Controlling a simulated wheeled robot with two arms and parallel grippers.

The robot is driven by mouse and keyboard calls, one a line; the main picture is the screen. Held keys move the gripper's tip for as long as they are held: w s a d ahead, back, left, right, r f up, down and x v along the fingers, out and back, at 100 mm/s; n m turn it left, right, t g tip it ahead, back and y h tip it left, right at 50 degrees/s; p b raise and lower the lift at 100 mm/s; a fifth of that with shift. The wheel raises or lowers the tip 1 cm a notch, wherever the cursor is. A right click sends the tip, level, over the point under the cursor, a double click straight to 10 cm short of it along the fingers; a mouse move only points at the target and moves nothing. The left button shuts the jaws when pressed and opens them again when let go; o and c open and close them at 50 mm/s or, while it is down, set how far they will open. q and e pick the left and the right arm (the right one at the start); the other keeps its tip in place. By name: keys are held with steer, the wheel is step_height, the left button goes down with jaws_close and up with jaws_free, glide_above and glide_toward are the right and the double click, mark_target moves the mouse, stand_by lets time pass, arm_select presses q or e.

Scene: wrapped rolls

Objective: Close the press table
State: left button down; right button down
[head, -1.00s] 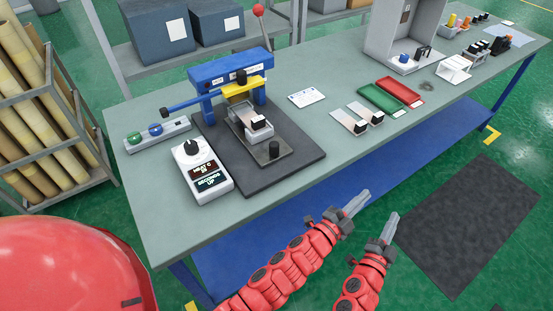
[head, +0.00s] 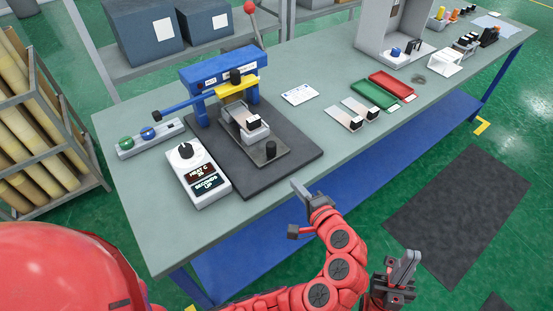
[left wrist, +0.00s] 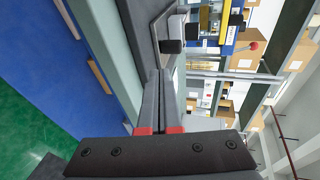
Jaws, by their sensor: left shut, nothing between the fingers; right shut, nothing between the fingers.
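The blue press (head: 222,72) stands on the workbench with a yellow crossbar (head: 236,88) and a red-knobbed lever (head: 252,15) that rises upright behind it. My left gripper (head: 296,186) is shut and empty at the bench's front edge, right of and below the knob. In the left wrist view its fingers (left wrist: 160,95) are together. My right gripper (head: 410,258) is shut and empty over the floor.
A white heat controller (head: 198,177) stands left of the press, near a button box (head: 150,137). Green (head: 372,94) and red (head: 392,84) trays and flat plates lie to the right. The bench front right of the press mat is clear.

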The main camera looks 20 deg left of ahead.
arm_select(q)
steer(key=p, duration=0.4)
glide_toward(257, 139)
steer(key=shift+s+d+f, duration=0.1)
steer(key=shift+d+f, duration=0.95)
steer(key=shift+d, duration=0.15)
steer(key=w+a, duration=0.1)
steer(key=a, duration=0.1)
steer(key=w+a, duration=0.2)
steer(key=w+a+b, duration=0.1)
steer(key=w+a, duration=0.1)
steer(key=shift+a, duration=0.1)
steer(key=shift+s+r, duration=0.1)
steer(key=shift+r, duration=0.1)
steer(key=shift+a, duration=0.1)
